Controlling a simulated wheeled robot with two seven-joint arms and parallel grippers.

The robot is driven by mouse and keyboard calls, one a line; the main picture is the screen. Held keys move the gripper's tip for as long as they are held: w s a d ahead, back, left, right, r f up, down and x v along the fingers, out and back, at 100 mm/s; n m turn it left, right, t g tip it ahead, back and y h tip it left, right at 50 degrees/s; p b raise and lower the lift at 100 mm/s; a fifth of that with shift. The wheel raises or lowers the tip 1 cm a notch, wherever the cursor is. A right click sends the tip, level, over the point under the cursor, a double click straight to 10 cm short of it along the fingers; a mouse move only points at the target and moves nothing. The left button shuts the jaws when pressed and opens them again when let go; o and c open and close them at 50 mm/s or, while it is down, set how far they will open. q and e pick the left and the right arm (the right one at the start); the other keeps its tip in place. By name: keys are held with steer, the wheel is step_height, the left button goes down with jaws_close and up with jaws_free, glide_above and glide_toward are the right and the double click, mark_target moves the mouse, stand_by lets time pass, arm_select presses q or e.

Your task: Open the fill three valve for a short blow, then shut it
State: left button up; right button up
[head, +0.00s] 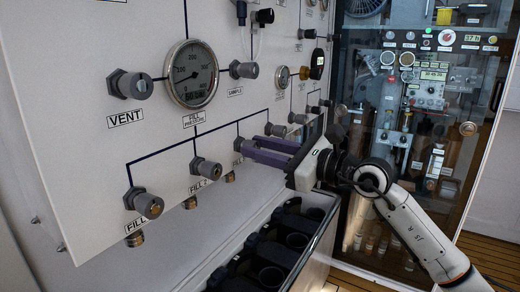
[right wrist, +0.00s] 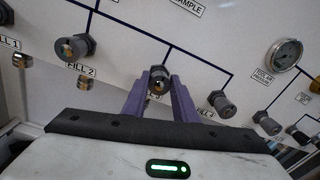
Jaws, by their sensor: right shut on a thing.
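The fill three valve knob (right wrist: 158,80) is a dark grey round knob on the white panel, between the FILL 2 and FILL 4 valves. My right gripper (right wrist: 159,84) has its two purple fingers on either side of this knob and is shut on it. In the head view the right gripper (head: 250,147) reaches the panel from the right, its fingertips at the fill three valve (head: 240,143). The label under the knob is mostly hidden by the fingers. Whether the valve is open cannot be told. My left gripper is not in view.
The FILL 2 knob (head: 206,168) and FILL 4 knob (right wrist: 222,104) stand close on either side. A rack of dark cylinders (head: 270,245) stands below the panel. A glass-fronted cabinet (head: 420,130) is behind.

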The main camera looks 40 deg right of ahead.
arm_select(q)
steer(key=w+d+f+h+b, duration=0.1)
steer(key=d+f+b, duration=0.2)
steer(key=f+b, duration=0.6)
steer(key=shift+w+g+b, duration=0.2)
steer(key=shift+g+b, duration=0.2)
steer(key=shift+b, duration=2.7)
arm_select(e)
steer(key=shift+a+f+n+y, duration=0.15)
steer(key=shift+n+y, duration=0.1)
steer(key=shift+n, duration=2.95)
steer(key=shift+d+f+n+y, duration=0.1)
steer(key=shift+f+n+y, duration=0.1)
steer(key=shift+n, duration=3)
steer(key=shift+a+f+n+y, duration=0.1)
steer(key=shift+n+y, duration=0.15)
steer(key=shift+n, duration=2.95)
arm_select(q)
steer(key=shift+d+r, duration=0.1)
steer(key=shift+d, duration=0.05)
